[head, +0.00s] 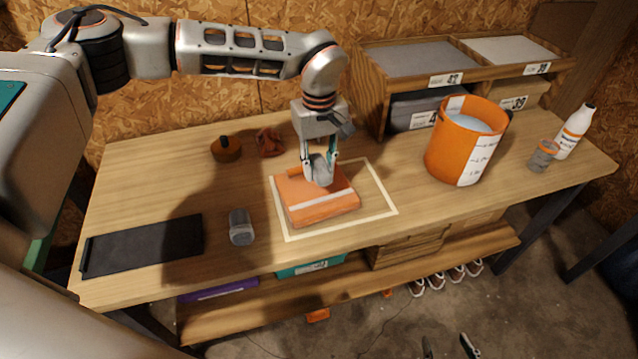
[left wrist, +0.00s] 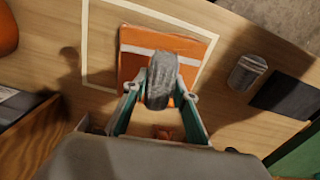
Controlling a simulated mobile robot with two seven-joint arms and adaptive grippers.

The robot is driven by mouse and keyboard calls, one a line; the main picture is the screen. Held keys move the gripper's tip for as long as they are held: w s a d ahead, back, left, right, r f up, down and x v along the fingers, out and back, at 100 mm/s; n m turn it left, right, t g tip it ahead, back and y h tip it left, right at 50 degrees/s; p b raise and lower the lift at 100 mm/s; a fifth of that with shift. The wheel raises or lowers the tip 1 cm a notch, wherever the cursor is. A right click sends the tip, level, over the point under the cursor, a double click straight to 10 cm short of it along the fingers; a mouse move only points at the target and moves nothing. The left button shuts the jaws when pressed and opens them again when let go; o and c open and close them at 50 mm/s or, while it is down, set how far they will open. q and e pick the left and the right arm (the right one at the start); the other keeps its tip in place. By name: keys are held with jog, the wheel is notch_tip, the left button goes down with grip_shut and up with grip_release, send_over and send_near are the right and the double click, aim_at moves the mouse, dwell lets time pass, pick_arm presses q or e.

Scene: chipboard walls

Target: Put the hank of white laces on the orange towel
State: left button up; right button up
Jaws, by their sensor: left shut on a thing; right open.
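The hank of laces (head: 319,172) looks pale grey and is held between the fingers of my left gripper (head: 319,160). It hangs over the far part of the folded orange towel (head: 322,210), which has a white stripe. I cannot tell whether the hank touches the towel. In the left wrist view the hank (left wrist: 161,78) shows between the fingertips, with the towel (left wrist: 190,48) behind it. The towel lies inside a pale taped outline on the bench. My right gripper (head: 448,347) shows only its spread fingertips at the bottom edge, empty and away from the bench.
A grey cup (head: 241,228) and a black tray (head: 143,247) stand left of the towel. An orange bucket (head: 463,143) stands to its right. A round orange-brown object (head: 226,149) and a crumpled orange piece (head: 269,142) lie behind. A wooden shelf unit (head: 370,92) is at the back.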

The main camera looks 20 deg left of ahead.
aim_at(319, 163)
pick_arm(q)
jog(key=shift+f, duration=3.1)
jog(key=shift+f, duration=0.1)
jog(key=o, duration=1.1)
jog(key=shift+f, duration=0.1)
jog(key=shift+r, duration=0.4)
notch_tip(319, 163, up, 12)
jog(key=shift+f+b, duration=0.2)
jog(key=shift+b, duration=0.1)
